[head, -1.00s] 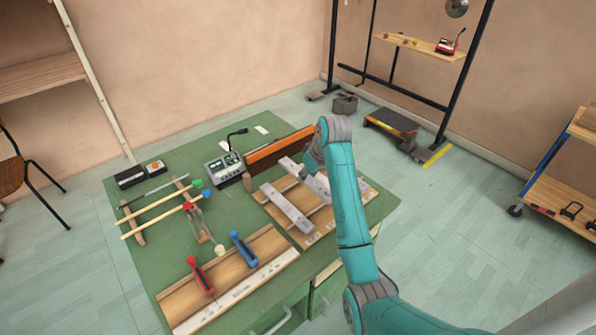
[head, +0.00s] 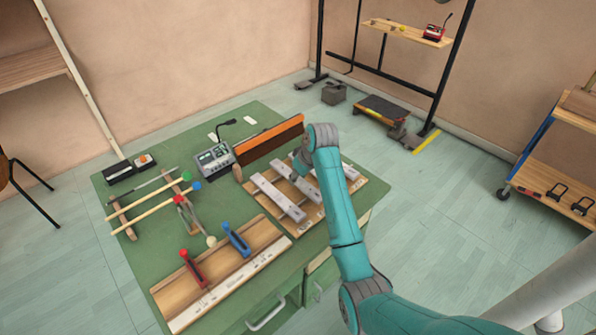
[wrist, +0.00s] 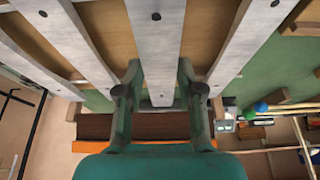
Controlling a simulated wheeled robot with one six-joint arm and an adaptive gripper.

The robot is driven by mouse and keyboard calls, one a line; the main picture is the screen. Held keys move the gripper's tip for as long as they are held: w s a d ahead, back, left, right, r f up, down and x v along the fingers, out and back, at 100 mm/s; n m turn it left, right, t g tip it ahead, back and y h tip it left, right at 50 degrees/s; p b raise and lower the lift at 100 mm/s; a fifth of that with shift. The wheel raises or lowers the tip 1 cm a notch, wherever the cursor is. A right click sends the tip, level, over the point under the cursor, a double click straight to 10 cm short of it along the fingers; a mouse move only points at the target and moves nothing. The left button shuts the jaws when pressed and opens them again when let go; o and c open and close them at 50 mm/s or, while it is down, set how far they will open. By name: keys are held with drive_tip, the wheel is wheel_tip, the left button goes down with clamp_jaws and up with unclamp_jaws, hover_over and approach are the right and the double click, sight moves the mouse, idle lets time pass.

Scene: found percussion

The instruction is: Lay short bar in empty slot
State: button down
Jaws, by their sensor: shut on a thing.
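The bar frame (head: 318,232) is a wooden base on the green table, with pale metal bars across it. My gripper (head: 300,163) is over its far edge. In the wrist view my gripper (wrist: 158,92) is shut on the end of a pale bar (wrist: 155,40) with a hole in it, one finger on each side. This bar (head: 298,181) lies in line between a left bar (head: 278,199) and a right bar (head: 350,171). Neighbouring bars flank it in the wrist view, apart from the fingers. I cannot tell whether the held bar touches its supports. My arm hides part of the frame.
An orange-topped wooden board (head: 270,140) stands just behind the gripper. A grey device (head: 214,160) is left of it. Mallets (head: 150,205) and a board with red and blue handled tools (head: 225,268) lie on the left and front. The table's right edge is close.

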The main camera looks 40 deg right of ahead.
drive_tip(key=shift+f, duration=0.35)
drive_tip(key=shift+f, duration=0.35)
idle(0.4)
drive_tip(key=c, duration=0.7)
unclamp_jaws()
drive_tip(key=shift+o, duration=0.2)
drive_tip(key=v, duration=1.2)
